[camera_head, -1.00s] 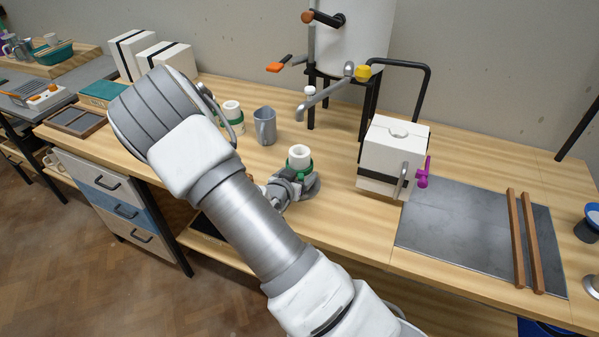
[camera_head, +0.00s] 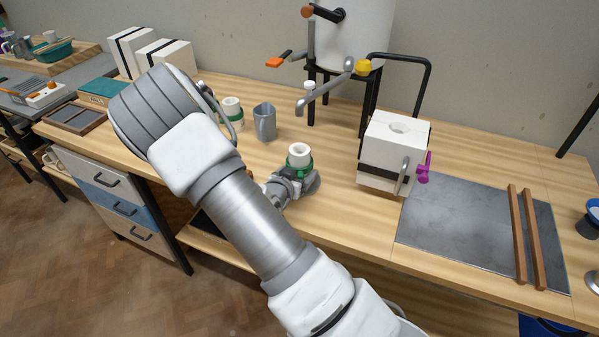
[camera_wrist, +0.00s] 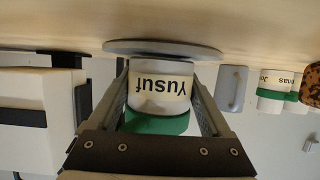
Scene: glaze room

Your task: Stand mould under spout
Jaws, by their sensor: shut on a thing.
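My gripper (camera_wrist: 165,100) is shut on a small white round mould (camera_wrist: 158,97) with a green band and the label "Yusuf", upside down in the wrist view. In the head view the mould (camera_head: 299,151) is upright, its open top facing up. A flat grey disc (camera_wrist: 130,46) lies right at its base; I cannot tell if they touch. My fingers are largely hidden in the head view.
A white block (camera_head: 385,175) with a black strap and magenta clamp stands right of the mould. A grey mug (camera_head: 265,123) and another green-banded white mould (camera_head: 232,108) stand to the left. A grey slab (camera_head: 465,225) with two wooden strips (camera_head: 519,235) lies at right. Bare bench separates them.

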